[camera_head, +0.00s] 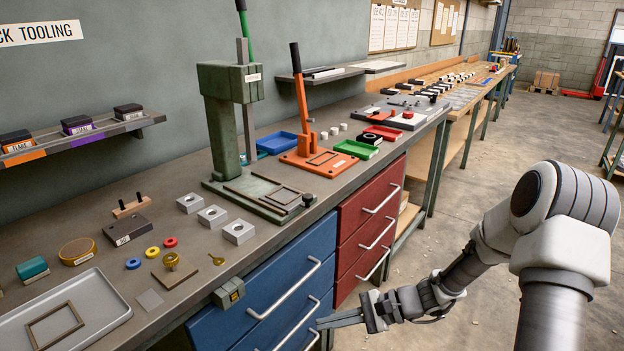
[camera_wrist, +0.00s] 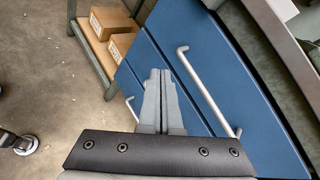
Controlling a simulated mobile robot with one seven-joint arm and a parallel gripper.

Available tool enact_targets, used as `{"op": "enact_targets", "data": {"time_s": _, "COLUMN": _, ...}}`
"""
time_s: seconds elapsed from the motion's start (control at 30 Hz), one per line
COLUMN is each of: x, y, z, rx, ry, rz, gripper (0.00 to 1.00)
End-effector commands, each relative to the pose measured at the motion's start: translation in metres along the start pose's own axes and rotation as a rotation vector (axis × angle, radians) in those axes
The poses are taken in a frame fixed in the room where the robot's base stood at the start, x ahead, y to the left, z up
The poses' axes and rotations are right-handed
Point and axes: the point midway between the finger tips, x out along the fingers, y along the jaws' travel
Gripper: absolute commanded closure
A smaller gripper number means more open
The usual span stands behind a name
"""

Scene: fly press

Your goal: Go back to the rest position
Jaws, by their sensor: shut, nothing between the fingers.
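My gripper (camera_head: 340,321) is low in front of the bench, beside the blue drawers (camera_head: 275,300). Its fingers are together with nothing between them. In the wrist view the shut fingers (camera_wrist: 160,82) point toward the blue drawer front (camera_wrist: 215,60) and a grey bar handle (camera_wrist: 205,90). I cannot tell from these views whether the fingertips touch the drawer front. My arm comes in from the right side of the head view, over the open floor.
The green fly press (camera_head: 228,130) and an orange lever press (camera_head: 305,130) stand on the workbench. Red drawers (camera_head: 370,225) with protruding handles are further along. Cardboard boxes (camera_wrist: 110,22) sit on a low shelf. The concrete floor (camera_head: 470,190) beside the bench is clear.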

Motion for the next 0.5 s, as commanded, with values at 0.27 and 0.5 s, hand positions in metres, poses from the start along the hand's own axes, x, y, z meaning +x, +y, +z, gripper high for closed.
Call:
{"op": "enact_targets", "data": {"time_s": 0.27, "x": -0.03, "y": 0.007, "z": 0.058, "rx": -0.265, "ry": 0.145, "rz": 0.254, "gripper": 1.0}}
{"op": "enact_targets", "data": {"time_s": 0.5, "x": -0.061, "y": 0.016, "z": 0.102, "rx": -0.476, "ry": 0.284, "rz": 0.439, "gripper": 1.0}}
